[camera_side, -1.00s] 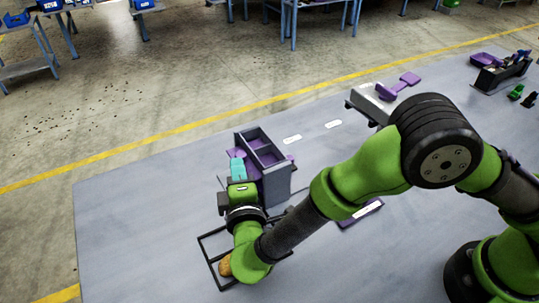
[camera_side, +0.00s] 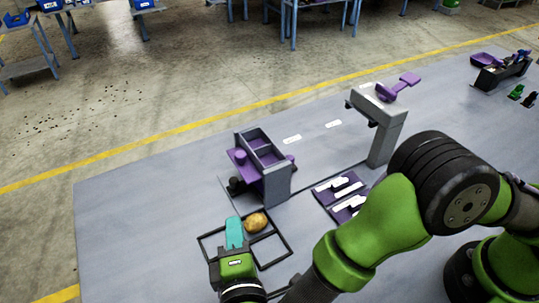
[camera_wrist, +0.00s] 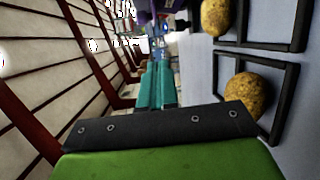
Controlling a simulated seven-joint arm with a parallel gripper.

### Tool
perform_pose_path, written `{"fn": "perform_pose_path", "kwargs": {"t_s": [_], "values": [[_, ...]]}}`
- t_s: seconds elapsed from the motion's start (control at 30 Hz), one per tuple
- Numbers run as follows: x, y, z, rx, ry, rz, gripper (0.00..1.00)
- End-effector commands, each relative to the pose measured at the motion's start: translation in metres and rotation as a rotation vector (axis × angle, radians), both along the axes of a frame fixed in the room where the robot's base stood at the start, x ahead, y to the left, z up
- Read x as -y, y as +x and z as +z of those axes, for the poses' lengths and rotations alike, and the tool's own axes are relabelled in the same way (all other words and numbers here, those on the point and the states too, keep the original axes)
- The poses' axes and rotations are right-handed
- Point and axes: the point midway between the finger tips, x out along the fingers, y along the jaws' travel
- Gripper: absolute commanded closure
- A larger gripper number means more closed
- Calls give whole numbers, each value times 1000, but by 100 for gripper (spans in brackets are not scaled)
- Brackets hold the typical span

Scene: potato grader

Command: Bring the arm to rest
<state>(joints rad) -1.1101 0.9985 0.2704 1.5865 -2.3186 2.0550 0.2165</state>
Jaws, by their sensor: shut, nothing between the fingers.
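My gripper (camera_side: 234,220) has teal fingers, pressed together and empty. In the side view it is over the left part of a black divided frame (camera_side: 272,262) on the table, pointing towards the grey and purple grader (camera_side: 277,185). In the wrist view the shut fingers (camera_wrist: 157,72) point ahead, with nothing between them. A brown potato (camera_side: 256,222) lies in a far compartment of the frame. The wrist view shows two potatoes, one nearer (camera_wrist: 245,92) and one farther (camera_wrist: 215,15), in separate frame compartments. The second potato is hidden in the side view.
A purple tray (camera_side: 322,196) with white pieces lies right of the grader. A grey stand (camera_side: 387,140) with a purple scoop-like part (camera_side: 385,92) on top stands behind it. A dark box (camera_side: 500,75) is at the far right. The table's left side (camera_side: 130,220) is clear.

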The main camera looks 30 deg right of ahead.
Motion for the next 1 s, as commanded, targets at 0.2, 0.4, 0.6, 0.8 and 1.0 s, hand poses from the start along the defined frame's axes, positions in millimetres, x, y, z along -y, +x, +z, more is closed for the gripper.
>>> {"fn": "perform_pose_path", "kwargs": {"t_s": [0.2, 0.4, 0.6, 0.8, 1.0], "values": [[78, 0, -4, -354, -68, -196, 100], [171, -10, 22, -666, 149, -455, 100], [235, -37, 52, -850, 571, -659, 100], [270, -57, 86, -853, 1087, -767, 100], [302, -66, 127, -678, 1591, -794, 100]]}}
